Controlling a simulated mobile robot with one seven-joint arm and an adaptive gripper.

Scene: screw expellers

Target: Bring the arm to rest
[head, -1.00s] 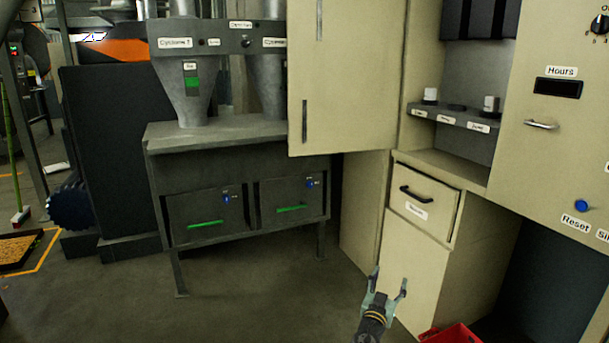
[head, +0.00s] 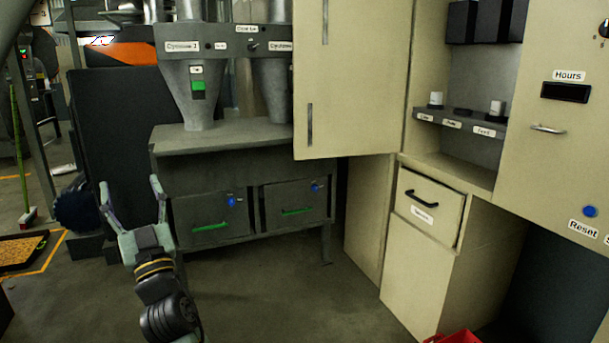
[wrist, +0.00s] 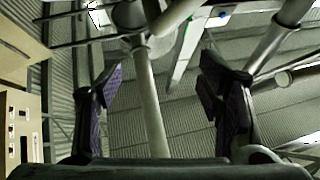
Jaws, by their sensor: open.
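My gripper (head: 132,192) is at the lower left of the head view, fingers pointing up and spread apart. It is open and nothing is between its fingers. In the picture it stands in front of the dark cabinet and left of the cyclone bench's drawers; how far it is from them I cannot tell. In the wrist view the two dark finger pads (wrist: 170,100) are wide apart, with pipes and a corrugated ceiling beyond them.
The grey cyclone bench (head: 215,137) has two drawers with green handles. A tall beige cabinet (head: 350,90) and a beige drawer (head: 427,205) stand at the right. A red bin (head: 458,338) shows at the bottom edge. The floor (head: 270,295) between is clear.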

